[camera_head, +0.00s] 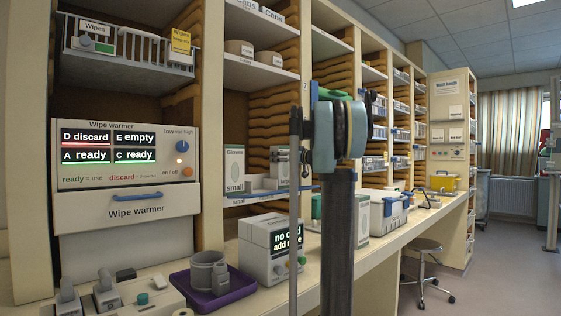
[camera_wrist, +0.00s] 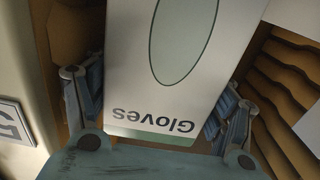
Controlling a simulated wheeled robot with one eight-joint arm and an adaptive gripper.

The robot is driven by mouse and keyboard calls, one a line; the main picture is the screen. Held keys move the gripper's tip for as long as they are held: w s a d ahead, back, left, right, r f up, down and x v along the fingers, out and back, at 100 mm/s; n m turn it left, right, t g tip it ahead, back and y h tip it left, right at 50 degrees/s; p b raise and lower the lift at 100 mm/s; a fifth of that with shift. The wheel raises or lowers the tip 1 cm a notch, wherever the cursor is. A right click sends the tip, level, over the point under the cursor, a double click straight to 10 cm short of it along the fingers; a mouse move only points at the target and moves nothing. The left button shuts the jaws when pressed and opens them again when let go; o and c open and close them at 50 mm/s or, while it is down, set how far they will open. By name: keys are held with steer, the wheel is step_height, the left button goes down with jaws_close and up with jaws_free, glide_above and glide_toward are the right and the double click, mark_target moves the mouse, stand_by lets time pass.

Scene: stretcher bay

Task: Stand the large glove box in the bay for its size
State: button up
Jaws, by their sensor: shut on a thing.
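In the wrist view a white glove box (camera_wrist: 125,60) with a green oval outline fills the middle. Its word "Gloves" reads upside down, above a green lower edge. My gripper (camera_wrist: 158,112) is shut on this box, a blue padded finger at each side. No size word shows on the visible face. In the head view a box marked "Gloves small" (camera_head: 234,171) stands in a shelf bay. My arm hides part of the bays and I cannot make out the gripper's fingers there.
A wipe warmer (camera_head: 127,165) with lit panels stands at the left. A grey cup (camera_head: 208,272) sits on a purple tray (camera_head: 180,283). A dispenser with a lit display (camera_head: 270,249) stands on the counter. Wooden shelf dividers (camera_wrist: 285,85) are close at the right in the wrist view.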

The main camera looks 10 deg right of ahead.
steer(key=o, duration=1.9)
steer(key=v, duration=1.2)
steer(key=shift+a, duration=0.1)
